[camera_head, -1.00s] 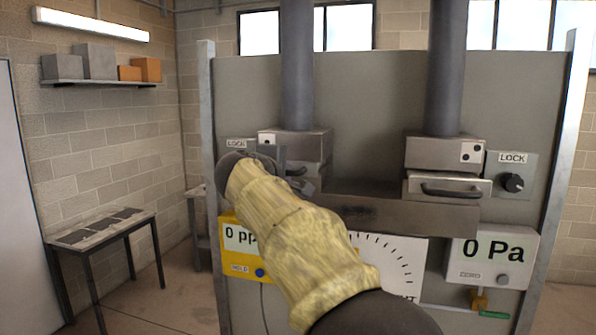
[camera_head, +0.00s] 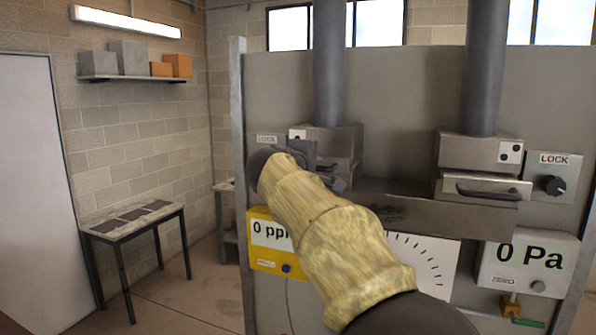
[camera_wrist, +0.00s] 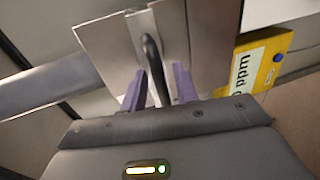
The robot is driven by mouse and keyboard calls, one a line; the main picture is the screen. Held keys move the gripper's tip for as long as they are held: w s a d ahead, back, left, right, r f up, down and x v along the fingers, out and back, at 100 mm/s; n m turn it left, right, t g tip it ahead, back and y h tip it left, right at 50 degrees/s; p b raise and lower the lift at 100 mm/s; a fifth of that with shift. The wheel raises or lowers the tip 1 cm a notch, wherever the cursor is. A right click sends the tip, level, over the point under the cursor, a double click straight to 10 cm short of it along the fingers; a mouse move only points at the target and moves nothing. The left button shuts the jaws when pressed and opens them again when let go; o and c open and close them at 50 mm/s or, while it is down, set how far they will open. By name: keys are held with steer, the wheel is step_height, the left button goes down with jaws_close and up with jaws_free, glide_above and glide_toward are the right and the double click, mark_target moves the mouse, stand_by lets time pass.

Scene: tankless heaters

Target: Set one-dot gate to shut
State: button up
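The one-dot gate (camera_head: 340,166) is a metal slide in the left housing (camera_head: 345,138), under the left grey pipe. A label with one dot (camera_head: 298,134) is partly visible on the housing. My forearm and wrist cover much of this gate in the head view. In the wrist view, my gripper (camera_wrist: 158,72) has its two purple fingers apart, one on each side of the dark curved handle (camera_wrist: 151,52). Gaps show between handle and fingers, so I see no firm grip. The handle stands in front of metal plates (camera_wrist: 106,48).
The two-dot gate (camera_head: 508,181) with its black handle is on the right. Beside it is a LOCK knob (camera_head: 553,185); another LOCK plate (camera_head: 266,140) is at left, partly hidden. A yellow ppm meter (camera_head: 262,260) and Pa meter (camera_head: 525,268) hang below. A table (camera_head: 105,228) stands left.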

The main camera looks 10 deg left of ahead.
steer(key=b+v, duration=0.6)
steer(key=v, duration=1)
steer(key=shift+s+a, duration=0.15)
steer(key=shift+s, duration=0.15)
steer(key=shift+r, duration=0.1)
